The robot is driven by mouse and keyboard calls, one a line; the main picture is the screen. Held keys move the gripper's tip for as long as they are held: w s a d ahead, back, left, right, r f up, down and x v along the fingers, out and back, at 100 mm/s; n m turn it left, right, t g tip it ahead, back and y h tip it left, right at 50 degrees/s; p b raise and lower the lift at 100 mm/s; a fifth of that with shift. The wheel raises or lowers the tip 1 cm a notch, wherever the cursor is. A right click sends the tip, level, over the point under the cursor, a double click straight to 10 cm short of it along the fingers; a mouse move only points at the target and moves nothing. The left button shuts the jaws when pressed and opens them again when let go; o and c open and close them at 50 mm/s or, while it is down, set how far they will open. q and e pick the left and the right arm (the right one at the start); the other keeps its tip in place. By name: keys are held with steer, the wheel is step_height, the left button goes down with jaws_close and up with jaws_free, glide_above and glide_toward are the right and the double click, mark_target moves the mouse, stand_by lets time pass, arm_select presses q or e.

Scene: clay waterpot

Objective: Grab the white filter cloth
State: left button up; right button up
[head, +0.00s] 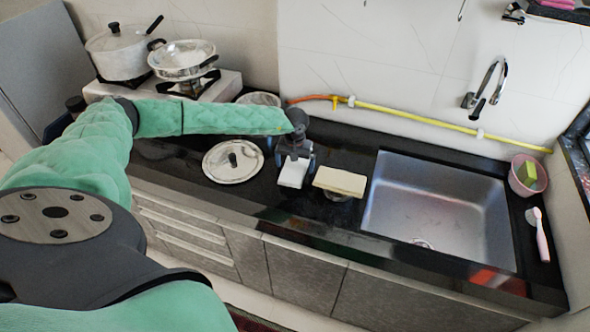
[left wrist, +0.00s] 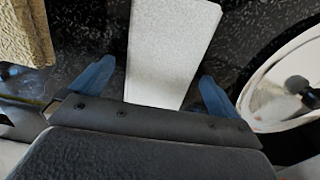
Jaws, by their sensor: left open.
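The white filter cloth (head: 293,172) lies flat on the black counter, between the pot lid and the yellowish block. In the left wrist view the cloth (left wrist: 170,50) is a pale, narrow strip that runs between my fingers. Whether the fingertips touch the counter I cannot tell. My right gripper is not in view.
A silver lid (head: 233,162) lies left of the cloth. A yellowish block (head: 340,181) sits close on the right, then a steel sink (head: 437,205). A stove with a pot (head: 119,52) and a pan (head: 182,60) stands back left. A yellow hose (head: 430,122) runs along the wall.

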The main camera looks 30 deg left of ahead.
arm_select(q)
steer(key=shift+f, duration=0.1)
steer(key=c, duration=1)
